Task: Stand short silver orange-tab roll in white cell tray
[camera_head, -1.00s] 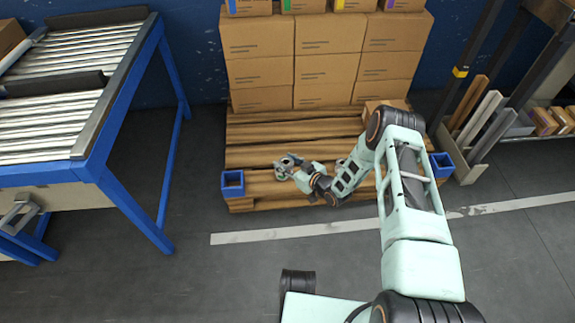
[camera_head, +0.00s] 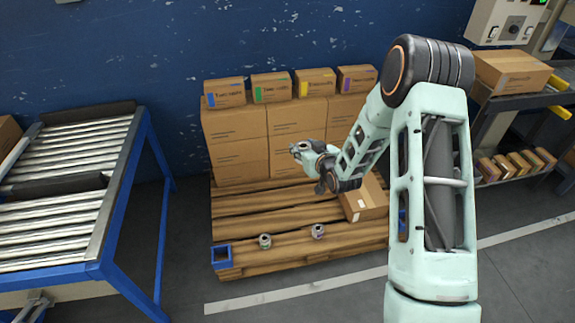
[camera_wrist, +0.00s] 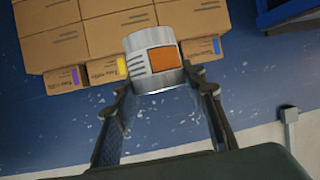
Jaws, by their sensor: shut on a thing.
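My gripper (camera_wrist: 163,86) is shut on a short silver roll with an orange tab (camera_wrist: 152,60); the roll sits between the fingertips in the wrist view, its orange tab and dark print facing the camera. In the head view my gripper (camera_head: 302,152) is raised above the wooden pallet, in front of the stacked cartons. The held roll is too small there to make out clearly. Two other short silver rolls stand on the pallet's front boards: one with a greenish tab (camera_head: 265,241) and one with a purplish tab (camera_head: 318,231). No white cell tray shows in either view.
Stacked cartons (camera_head: 235,145) with small colour-marked boxes on top stand at the pallet's (camera_head: 240,225) back. A loose carton (camera_head: 366,202) lies on its right side. A blue roller conveyor (camera_head: 75,190) stands at left, a dark shelf (camera_head: 525,92) at right. Grey floor is clear in front.

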